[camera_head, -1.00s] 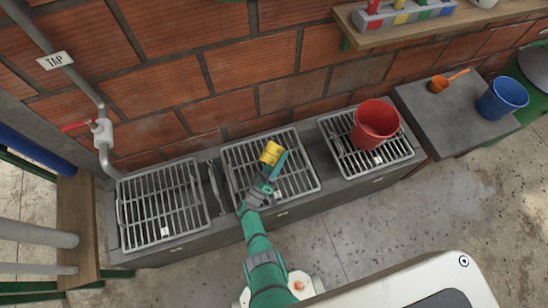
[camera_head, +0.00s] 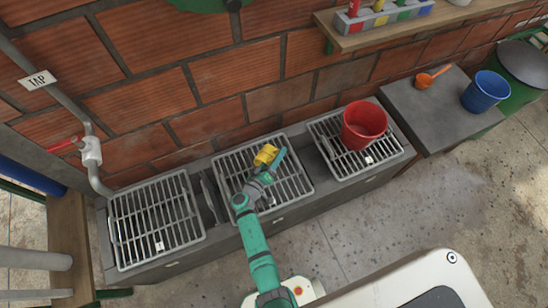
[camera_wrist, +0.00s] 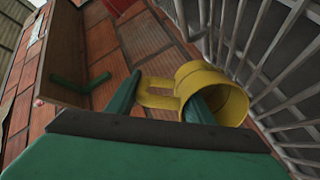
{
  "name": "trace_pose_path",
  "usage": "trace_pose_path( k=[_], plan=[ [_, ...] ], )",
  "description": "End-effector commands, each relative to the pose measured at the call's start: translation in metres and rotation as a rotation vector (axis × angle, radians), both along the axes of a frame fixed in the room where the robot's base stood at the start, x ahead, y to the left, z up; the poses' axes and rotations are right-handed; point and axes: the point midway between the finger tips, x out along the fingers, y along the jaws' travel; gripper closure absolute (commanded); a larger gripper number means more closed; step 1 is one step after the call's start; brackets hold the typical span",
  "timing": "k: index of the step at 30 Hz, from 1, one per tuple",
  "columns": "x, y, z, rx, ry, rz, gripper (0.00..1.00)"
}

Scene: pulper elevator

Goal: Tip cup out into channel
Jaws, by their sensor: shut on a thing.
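The yellow cup (camera_head: 266,155) is held above the middle grate (camera_head: 290,190) of the long concrete trough, which I take for the channel (camera_head: 232,228). In the wrist view the cup (camera_wrist: 200,75) is tipped over, its open mouth turned toward the grate bars and partly toward me. One finger overlaps the cup's mouth. I see no liquid pouring, and cannot tell what is inside.
A red bucket (camera_head: 364,125) stands on the right grate. The left grate (camera_head: 155,220) is bare, beside a tap (camera_head: 88,150) and pipe. A brick wall rises behind. A blue bucket (camera_head: 485,91) and orange scoop (camera_head: 432,76) sit on the grey block at right.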

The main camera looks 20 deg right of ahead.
Motion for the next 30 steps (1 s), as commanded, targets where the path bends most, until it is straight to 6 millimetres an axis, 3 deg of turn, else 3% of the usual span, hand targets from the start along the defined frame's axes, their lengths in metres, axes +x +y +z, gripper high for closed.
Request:
trace_pose_path(
  k=[14, 30],
  plan=[
    [0.013, -0.014, 0.006, 0.185, 0.146, 0.002, 0.88],
    [0.022, -0.024, -0.001, 0.425, 0.342, 0.003, 0.88]
  ],
)
